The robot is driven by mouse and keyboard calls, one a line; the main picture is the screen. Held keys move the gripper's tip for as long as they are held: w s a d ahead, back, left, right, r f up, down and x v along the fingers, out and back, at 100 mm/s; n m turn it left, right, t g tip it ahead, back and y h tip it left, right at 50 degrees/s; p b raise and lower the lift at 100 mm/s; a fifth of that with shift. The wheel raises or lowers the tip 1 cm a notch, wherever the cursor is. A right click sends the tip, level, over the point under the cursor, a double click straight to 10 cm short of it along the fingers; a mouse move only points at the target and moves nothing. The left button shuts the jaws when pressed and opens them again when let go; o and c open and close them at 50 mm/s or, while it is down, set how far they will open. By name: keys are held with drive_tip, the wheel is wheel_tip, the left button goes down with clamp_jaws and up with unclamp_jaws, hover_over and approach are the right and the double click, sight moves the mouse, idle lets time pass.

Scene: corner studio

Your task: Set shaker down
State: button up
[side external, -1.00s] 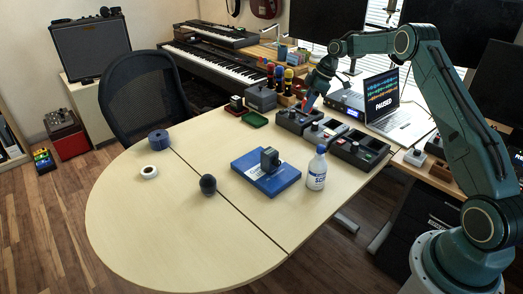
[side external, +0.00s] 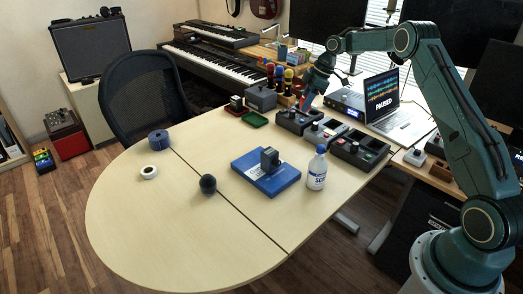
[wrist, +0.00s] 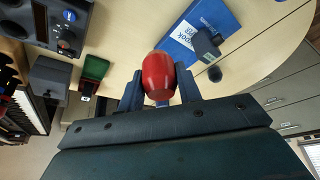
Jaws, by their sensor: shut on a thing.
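The shaker (wrist: 158,72) is a red, rounded, egg-like body. In the wrist view it sits between the two fingers of my gripper (wrist: 158,88), which is shut on it. In the side view my gripper (side external: 306,103) points down by the dark boxes at the table's back edge, and the shaker is only a small red patch, largely hidden. I cannot tell its exact height above the table. Below it in the wrist view is bare pale table (wrist: 130,30).
A blue book (side external: 249,165) carries a dark device (side external: 269,158). A white bottle (side external: 317,170) and a dark ball (side external: 208,184) stand nearby. Red and green trays (side external: 255,119), control boxes (side external: 357,152) and a laptop (side external: 400,118) line the back. The table's left and front are mostly clear.

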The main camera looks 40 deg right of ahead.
drive_tip(key=s+a+n+g, duration=0.2)
drive_tip(key=s+a+n, duration=0.3)
drive_tip(key=a, duration=0.5)
drive_tip(key=s+a+n+g, duration=0.25)
drive_tip(key=a+n, duration=0.35)
drive_tip(key=a, duration=0.5)
drive_tip(key=s+a+n+g, duration=0.2)
drive_tip(key=s+a+n, duration=0.35)
drive_tip(key=a, duration=0.45)
drive_tip(key=shift+n+t, duration=0.35)
drive_tip(key=f, duration=1)
drive_tip(key=w+f, duration=0.1)
drive_tip(key=f, duration=0.4)
drive_tip(key=shift+d+f, duration=0.1)
drive_tip(key=shift+f, duration=0.1)
drive_tip(key=shift+f, duration=2.1)
drive_tip(key=shift+f, duration=0.1)
drive_tip(key=o, duration=1)
